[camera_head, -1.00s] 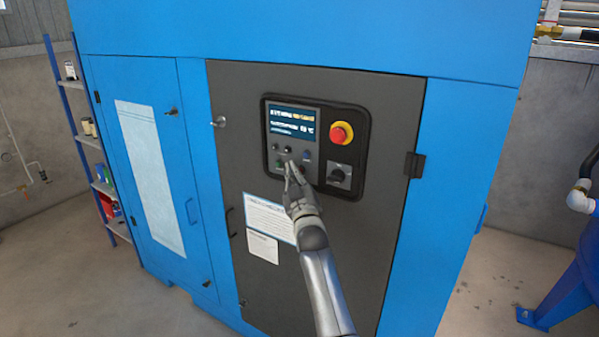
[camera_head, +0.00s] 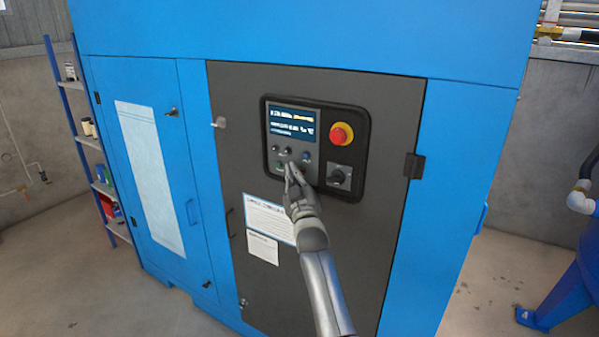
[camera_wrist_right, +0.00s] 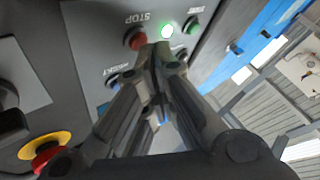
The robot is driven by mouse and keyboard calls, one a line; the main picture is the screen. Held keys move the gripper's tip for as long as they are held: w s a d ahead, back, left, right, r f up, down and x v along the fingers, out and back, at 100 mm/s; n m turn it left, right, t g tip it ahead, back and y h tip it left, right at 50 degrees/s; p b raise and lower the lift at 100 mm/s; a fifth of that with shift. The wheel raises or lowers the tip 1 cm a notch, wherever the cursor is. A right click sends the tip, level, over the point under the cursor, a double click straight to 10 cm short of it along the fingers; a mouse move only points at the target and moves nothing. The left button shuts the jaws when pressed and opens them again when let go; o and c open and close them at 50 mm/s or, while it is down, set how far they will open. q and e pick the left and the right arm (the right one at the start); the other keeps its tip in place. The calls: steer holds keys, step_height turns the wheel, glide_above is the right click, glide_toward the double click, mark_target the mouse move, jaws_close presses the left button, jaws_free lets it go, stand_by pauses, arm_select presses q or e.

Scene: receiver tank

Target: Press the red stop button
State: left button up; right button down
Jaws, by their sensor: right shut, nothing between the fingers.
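The red stop button (camera_wrist_right: 136,39) shows in the right wrist view beside an upside-down STOP label, on the dark control panel (camera_head: 353,113). My right gripper (camera_wrist_right: 160,58) is shut and empty, with its fingertips right by the red button's edge. I cannot tell whether they touch it. In the head view my right gripper (camera_head: 290,172) is at the panel's lower left and mostly hides the red button. A lit indicator (camera_wrist_right: 167,31) and a green button (camera_wrist_right: 191,25) sit beside the red one. My left gripper is not in view.
A larger red emergency knob with a yellow collar (camera_head: 341,134) is at the panel's upper right, above a black rotary switch (camera_head: 339,177). A lit display (camera_head: 292,125) is at upper left. The panel sits in the dark door of a blue cabinet (camera_head: 465,150).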

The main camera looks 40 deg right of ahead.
steer(key=shift+s+a, duration=0.25)
steer(key=shift+a, duration=0.25)
steer(key=a, duration=0.1)
steer(key=s+a+p, duration=0.1)
steer(key=a, duration=0.1)
steer(key=s+a+p, duration=0.1)
steer(key=shift+a, duration=0.3)
stand_by(0.7)
